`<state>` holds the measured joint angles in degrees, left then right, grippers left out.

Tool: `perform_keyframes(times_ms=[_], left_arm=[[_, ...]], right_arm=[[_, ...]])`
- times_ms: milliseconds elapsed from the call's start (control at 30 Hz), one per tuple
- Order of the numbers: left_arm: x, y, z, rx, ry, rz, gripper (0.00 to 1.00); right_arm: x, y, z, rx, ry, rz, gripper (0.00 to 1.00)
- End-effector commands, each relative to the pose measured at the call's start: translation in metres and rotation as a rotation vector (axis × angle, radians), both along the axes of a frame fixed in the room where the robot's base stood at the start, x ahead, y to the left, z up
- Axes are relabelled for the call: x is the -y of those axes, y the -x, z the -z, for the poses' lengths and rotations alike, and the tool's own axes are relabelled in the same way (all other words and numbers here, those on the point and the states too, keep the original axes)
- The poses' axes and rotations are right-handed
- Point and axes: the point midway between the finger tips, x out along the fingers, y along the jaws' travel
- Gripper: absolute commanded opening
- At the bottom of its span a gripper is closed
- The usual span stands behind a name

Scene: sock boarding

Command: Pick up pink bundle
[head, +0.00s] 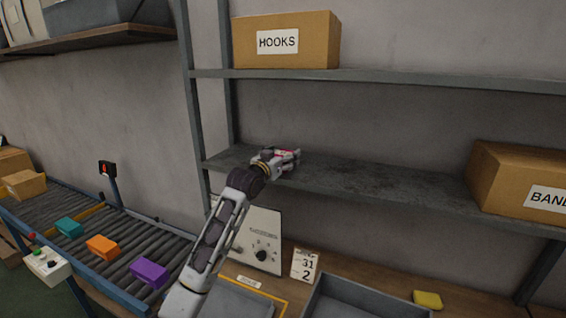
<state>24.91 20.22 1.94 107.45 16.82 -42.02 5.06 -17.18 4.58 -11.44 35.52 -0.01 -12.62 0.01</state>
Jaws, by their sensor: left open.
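My left gripper (288,158) is over the left end of the middle grey shelf (370,185), at the end of my arm that reaches up from below. It is open. A small pink-red patch (285,152) shows at the gripper, between or just behind its fingers. It is too small to tell whether this is the pink bundle or a mark on the gripper. No other pink thing shows. My right gripper is not in view.
A HOOKS box (315,40) stands on the upper shelf and a BAND-labelled box (515,180) at the right of the middle shelf, with free room between. Teal (69,227), orange (102,246) and purple (149,272) blocks lie on the roller conveyor (60,205). A grey tray (365,300) sits below.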

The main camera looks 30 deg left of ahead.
Motion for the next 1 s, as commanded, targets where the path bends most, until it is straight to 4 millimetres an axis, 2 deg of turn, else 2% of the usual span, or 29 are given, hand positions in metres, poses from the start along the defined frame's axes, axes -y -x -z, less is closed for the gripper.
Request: perform_keyframes(times_ms=[133,500,1000], left_arm=[[0.0001,0.0001,0.0001,0.000,0.000,0.000,0.80],[0.0000,0.0001,0.0001,0.000,0.000,0.000,0.33],[0.0000,0.0001,-0.0047,0.002,0.000,0.000,0.31]], right_arm=[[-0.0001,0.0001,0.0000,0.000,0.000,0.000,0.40],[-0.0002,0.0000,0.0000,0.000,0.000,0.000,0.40],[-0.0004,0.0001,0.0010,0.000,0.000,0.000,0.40]])
